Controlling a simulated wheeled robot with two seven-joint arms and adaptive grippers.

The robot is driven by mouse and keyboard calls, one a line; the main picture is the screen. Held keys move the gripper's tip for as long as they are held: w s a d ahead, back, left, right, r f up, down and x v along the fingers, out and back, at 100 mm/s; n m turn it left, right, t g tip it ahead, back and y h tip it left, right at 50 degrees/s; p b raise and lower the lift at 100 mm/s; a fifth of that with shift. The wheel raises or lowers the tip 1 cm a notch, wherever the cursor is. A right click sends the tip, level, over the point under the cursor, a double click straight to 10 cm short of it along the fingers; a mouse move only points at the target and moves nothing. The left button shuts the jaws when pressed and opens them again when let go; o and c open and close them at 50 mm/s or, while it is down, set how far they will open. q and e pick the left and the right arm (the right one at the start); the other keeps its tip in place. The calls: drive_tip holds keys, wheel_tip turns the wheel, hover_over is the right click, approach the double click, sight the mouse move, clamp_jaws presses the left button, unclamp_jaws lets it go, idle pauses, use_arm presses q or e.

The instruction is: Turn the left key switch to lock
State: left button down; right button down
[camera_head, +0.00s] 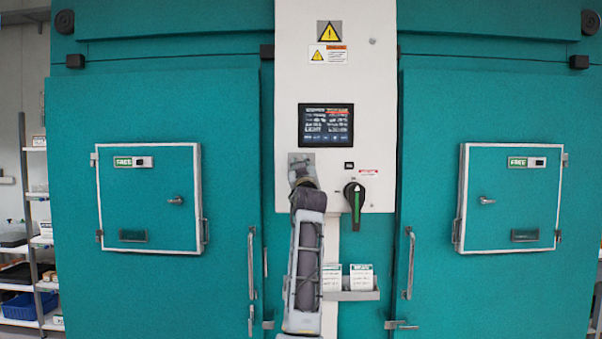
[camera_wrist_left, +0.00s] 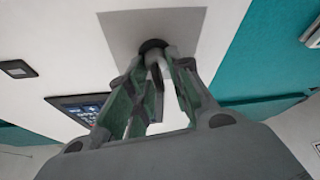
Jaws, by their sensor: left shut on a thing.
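The left key switch sits on a grey metal plate (camera_head: 301,158) on the white central panel, below the touchscreen. My left gripper (camera_head: 304,184) is in front of it and hides most of the switch in the head view. In the left wrist view, a dark round switch collar (camera_wrist_left: 152,45) stands on the plate. A metal key (camera_wrist_left: 155,68) sticks out of it between the green-padded fingers of my left gripper (camera_wrist_left: 155,85), which is shut on it. The key's exact angle is hard to tell. My right gripper is in neither view.
A black rotary switch with a green handle (camera_head: 355,198) is close on the right. The touchscreen (camera_head: 326,125) is just above. A small rack with cards (camera_head: 350,295) is below. Teal chamber doors with vertical handles (camera_head: 251,265) flank the panel.

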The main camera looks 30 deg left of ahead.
use_arm(q)
drive_tip(key=shift+f+n+g+b, duration=0.1)
drive_tip(key=shift+n+g+b, duration=0.2)
drive_tip(key=shift+n, duration=0.5)
drive_tip(key=shift+n+g+y+b, duration=0.4)
drive_tip(key=shift+n+g+y, duration=0.15)
drive_tip(key=shift+n, duration=0.55)
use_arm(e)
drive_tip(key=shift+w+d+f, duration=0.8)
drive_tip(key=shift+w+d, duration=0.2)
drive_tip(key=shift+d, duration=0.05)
use_arm(q)
drive_tip(key=shift+n, duration=0.3)
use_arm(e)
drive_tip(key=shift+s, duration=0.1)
use_arm(q)
drive_tip(key=c, duration=1.6)
unclamp_jaws()
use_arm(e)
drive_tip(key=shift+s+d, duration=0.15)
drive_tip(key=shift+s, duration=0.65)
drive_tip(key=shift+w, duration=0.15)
